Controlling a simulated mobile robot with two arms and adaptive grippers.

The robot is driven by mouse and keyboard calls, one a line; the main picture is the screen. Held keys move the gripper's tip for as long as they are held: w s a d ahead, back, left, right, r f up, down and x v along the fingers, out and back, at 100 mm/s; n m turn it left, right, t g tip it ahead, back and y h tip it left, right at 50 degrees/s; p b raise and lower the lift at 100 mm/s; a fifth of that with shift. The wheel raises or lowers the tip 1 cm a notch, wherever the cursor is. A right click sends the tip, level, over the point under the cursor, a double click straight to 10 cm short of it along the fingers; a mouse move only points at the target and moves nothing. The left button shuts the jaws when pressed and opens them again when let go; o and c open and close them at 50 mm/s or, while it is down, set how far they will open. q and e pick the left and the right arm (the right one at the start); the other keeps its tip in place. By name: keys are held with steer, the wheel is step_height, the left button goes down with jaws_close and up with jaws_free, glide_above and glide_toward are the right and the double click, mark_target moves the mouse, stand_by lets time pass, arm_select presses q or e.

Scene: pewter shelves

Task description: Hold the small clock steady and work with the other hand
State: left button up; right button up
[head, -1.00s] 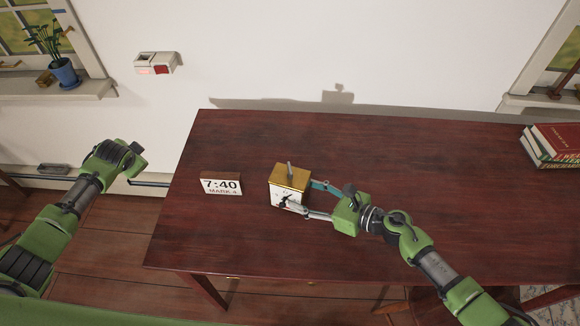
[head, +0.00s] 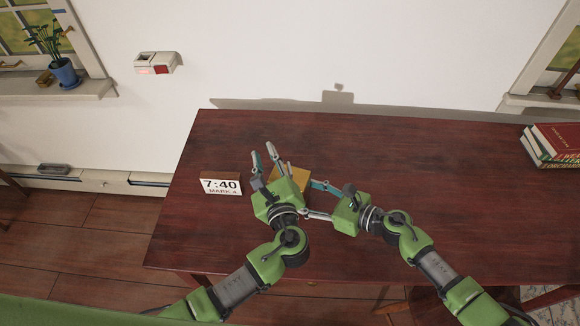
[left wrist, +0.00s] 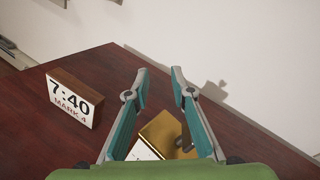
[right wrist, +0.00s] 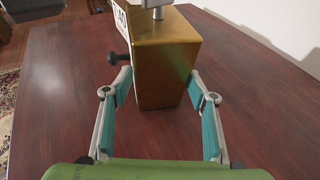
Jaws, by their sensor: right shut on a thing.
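The small clock (head: 293,176) is a gold box with a white face and a grey upright piece on top. It stands on the dark red table. In the left wrist view the gold top (left wrist: 168,135) and part of the white face (left wrist: 142,152) show below the fingers.
A sign reading 7:40 MARK 4 (head: 221,186) stands just left of the clock. A stack of books (head: 553,147) lies at the table's right end. A box with a red patch (head: 156,63) is on the wall. The table (head: 450,185) is bare between clock and books.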

mark_target(290, 167)
arm_select(q)
steer(key=s+d+f+m+t+h, duration=0.1)
steer(key=s+d+f+m, duration=0.1)
steer(key=s+d+m, duration=0.7)
steer(key=w+a+n, duration=0.1)
steer(key=w, duration=0.4)
steer(key=w+a+n, duration=0.1)
steer(key=w, duration=0.1)
steer(key=shift+w+a+f+n, duration=0.1)
steer(key=shift+w+a+n, duration=0.2)
steer(key=shift+a, duration=0.05)
jaws_close()
